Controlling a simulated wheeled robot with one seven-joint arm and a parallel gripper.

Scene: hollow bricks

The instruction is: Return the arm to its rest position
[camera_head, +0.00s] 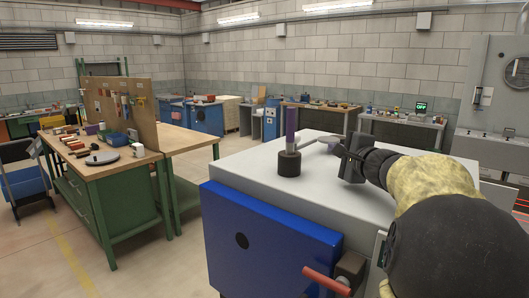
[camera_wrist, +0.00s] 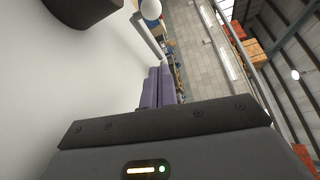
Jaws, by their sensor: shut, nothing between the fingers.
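My gripper (camera_head: 336,145) is at the end of my arm, which reaches in from the right in the head view. It is above the pale top of a blue-fronted machine cabinet (camera_head: 240,190). In the wrist view its purple fingers (camera_wrist: 158,82) are together with nothing between them. A purple upright rod stands in a black round base (camera_head: 289,163) on the cabinet top, left of my gripper and apart from it. A dark object also shows at the wrist view's top left (camera_wrist: 85,8). Part of the cabinet top is hidden behind my arm.
A red handle (camera_head: 327,281) sticks out at the cabinet front. A pale rod with a white ball (camera_wrist: 151,9) is close beyond my fingers. A green workbench (camera_head: 110,190) with tools stands left. Open floor lies between bench and cabinet.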

